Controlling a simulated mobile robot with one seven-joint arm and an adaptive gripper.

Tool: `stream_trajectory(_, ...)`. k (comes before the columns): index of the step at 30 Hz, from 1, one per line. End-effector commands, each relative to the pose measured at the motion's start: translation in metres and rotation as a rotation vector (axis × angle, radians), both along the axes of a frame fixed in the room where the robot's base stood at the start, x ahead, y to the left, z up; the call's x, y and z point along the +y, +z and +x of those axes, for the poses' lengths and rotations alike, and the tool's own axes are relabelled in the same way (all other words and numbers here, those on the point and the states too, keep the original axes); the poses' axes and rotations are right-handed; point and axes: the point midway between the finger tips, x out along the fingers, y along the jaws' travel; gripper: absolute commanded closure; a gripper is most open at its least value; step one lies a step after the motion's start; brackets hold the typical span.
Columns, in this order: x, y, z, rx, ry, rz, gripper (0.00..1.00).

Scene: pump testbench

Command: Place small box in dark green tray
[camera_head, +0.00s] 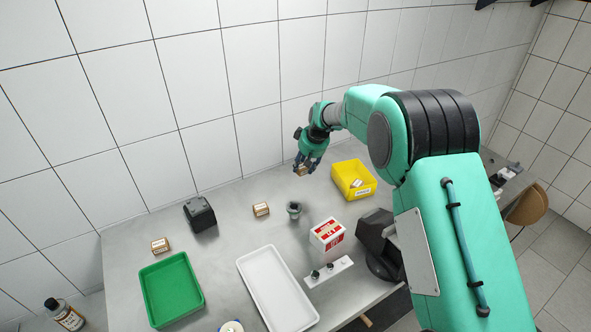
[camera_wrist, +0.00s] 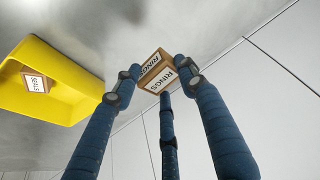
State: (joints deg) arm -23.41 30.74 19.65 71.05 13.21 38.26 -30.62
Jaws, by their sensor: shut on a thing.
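My gripper (camera_head: 308,163) is shut on a small brown box with a white "RINGS" label (camera_wrist: 157,72), held between its blue fingers. In the head view this small box (camera_head: 301,171) is partly hidden by the fingers and sits above the back of the table, left of the yellow tray. The dark green tray (camera_head: 171,289) lies at the front left of the table, empty, far from my gripper. Two other small brown boxes stand on the table, one behind the green tray (camera_head: 160,245) and one near the table's middle (camera_head: 261,210).
The yellow tray (camera_head: 353,169) holds a small box labelled "SEALS" (camera_wrist: 36,83). A white tray (camera_head: 277,289), a red-and-white box (camera_head: 327,234), a dark container (camera_head: 200,214) and a small dark-and-green part (camera_head: 294,210) stand on the table. A tiled wall rises behind.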

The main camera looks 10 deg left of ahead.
Motion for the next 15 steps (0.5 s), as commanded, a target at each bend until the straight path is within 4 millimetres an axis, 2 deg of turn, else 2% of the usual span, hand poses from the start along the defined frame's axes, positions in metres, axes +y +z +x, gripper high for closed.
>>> stream_trajectory(10, 0.002, 0.0, -0.002, 0.0, 0.005, 0.0, 0.85)
stream_trajectory(15, 0.012, 0.0, -0.015, -0.001, 0.043, 0.0, 0.85)
